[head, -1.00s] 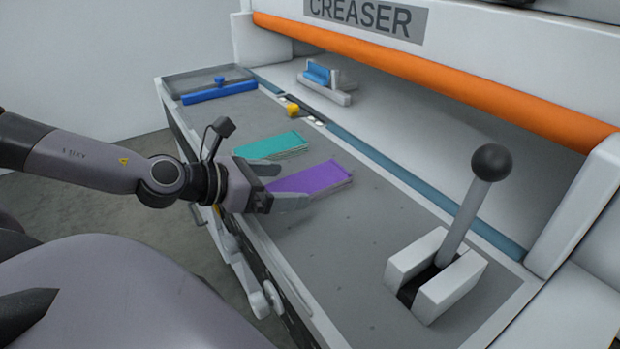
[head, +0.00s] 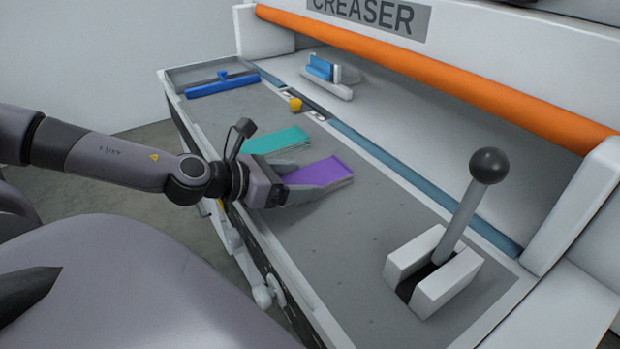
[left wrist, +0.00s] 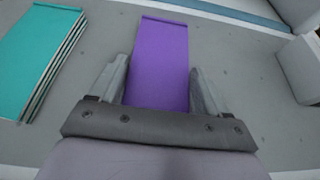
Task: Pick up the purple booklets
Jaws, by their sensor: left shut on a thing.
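The purple booklets (head: 321,171) lie as a stack on the grey bed of the creaser, and they also show in the left wrist view (left wrist: 160,58). My left gripper (head: 300,187) has its fingers along both long sides of the stack's near end and is shut on it. In the left wrist view the gripper (left wrist: 158,85) straddles the purple stack, one finger on each side. I cannot tell any gap between the stack and the bed. My right gripper is not in view.
Teal booklets (head: 278,141) lie close beside the purple stack, on the far left side. A blue bar (head: 222,88) sits at the bed's far end. A lever with a black knob (head: 490,165) stands at the right. The bed (head: 345,240) between is clear.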

